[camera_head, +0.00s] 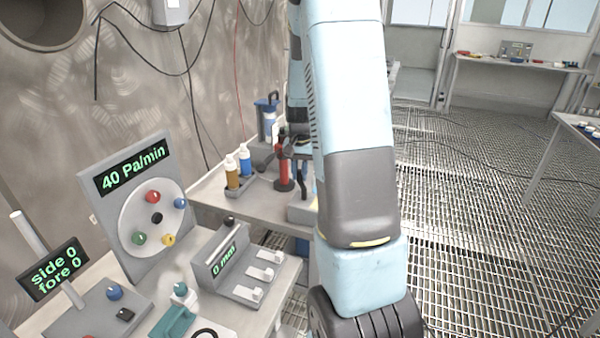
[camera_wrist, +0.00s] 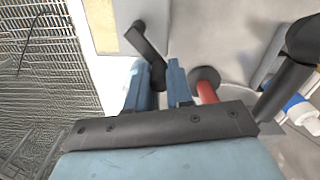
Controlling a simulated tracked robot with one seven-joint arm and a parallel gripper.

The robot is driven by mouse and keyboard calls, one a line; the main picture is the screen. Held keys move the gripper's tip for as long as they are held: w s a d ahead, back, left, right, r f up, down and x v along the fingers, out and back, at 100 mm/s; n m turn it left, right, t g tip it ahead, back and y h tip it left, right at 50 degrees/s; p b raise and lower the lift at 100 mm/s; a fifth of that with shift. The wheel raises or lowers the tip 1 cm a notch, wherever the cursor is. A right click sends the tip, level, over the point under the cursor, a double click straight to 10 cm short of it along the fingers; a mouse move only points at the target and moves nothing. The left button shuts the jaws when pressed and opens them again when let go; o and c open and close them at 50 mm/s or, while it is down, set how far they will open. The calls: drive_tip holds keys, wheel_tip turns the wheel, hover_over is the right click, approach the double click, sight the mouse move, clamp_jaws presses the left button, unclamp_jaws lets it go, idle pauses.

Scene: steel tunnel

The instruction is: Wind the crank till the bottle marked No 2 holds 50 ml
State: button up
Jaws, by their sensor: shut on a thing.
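In the wrist view my gripper (camera_wrist: 162,82) is shut on the dark crank (camera_wrist: 148,42), whose arm runs up and left from between the two blue fingers. The crank's lower end is partly hidden by the fingers. In the head view my arm mostly hides the gripper and crank. Two white-capped bottles, one amber (camera_head: 232,178) and one blue (camera_head: 245,162), stand side by side on the grey bench. A white-and-blue bottle (camera_wrist: 300,112) lies at the wrist view's right edge. I cannot read a No 2 mark or a liquid level on any bottle.
A red cylinder (camera_head: 283,172) with a dark base stands beside the bottles; a blue-lidded jug (camera_head: 268,112) is behind. At front left are a "40 Pa/min" panel (camera_head: 140,200), a "0 mm" box (camera_head: 240,265) and a "side 0 fore 0" display (camera_head: 54,270). Open grating floor lies right.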

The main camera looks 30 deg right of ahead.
clamp_jaws()
drive_tip(key=shift+s+d+m, duration=0.1)
drive_tip(key=shift+d+m, duration=0.15)
drive_tip(key=shift+m, duration=0.55)
drive_tip(key=o, duration=0.6)
unclamp_jaws()
drive_tip(key=shift+o, duration=0.2)
drive_tip(key=shift+r, duration=0.1)
wheel_tip(320, 180, up, 14)
drive_tip(key=shift+f, duration=0.25)
